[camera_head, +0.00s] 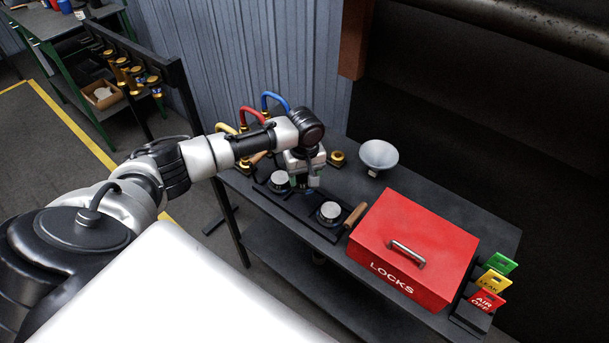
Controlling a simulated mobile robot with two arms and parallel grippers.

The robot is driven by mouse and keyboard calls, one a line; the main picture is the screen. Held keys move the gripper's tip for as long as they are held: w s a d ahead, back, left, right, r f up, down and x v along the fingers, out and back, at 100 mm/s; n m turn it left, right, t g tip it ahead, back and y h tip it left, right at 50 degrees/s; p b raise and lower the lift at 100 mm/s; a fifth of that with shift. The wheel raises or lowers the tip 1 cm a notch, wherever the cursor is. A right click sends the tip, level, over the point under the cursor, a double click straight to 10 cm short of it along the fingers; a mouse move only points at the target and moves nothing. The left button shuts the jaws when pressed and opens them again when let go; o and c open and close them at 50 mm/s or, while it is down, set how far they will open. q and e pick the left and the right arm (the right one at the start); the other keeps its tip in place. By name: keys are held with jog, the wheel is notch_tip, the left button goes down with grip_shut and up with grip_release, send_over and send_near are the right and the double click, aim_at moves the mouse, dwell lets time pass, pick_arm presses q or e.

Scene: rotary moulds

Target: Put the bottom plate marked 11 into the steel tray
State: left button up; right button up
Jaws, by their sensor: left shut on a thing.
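My left gripper (308,181) reaches over the dark bench, pointing down between two round silver-topped pieces. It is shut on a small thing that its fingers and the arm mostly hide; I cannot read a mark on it. One round silver-topped piece (279,181) is just left of the fingers, the other (330,211) is to the right and nearer. Both sit on a dark strip on the bench. I cannot make out a number 11 anywhere, nor tell which thing is the steel tray. My right gripper is not in view.
A red LOCKS box (420,240) stands right of the gripper, near a wooden handle (355,215). A pale round dish (378,155) stands behind. Coloured tags (490,283) are at the right end. Red (252,115) and blue (275,98) loops stand behind my arm.

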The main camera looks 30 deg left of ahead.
aim_at(305, 200)
pick_arm(q)
jog(key=shift+f+b, duration=1.25)
jog(key=shift+b, duration=0.2)
jog(key=shift+f+b, duration=0.4)
jog(key=shift+f, duration=0.95)
jog(key=shift+p, duration=0.65)
jog(key=shift+d+f+p, duration=0.1)
jog(key=shift+f+p, duration=0.1)
jog(key=shift+p, duration=0.15)
jog(key=shift+p, duration=0.5)
jog(key=shift+f, duration=0.75)
dwell(0.5)
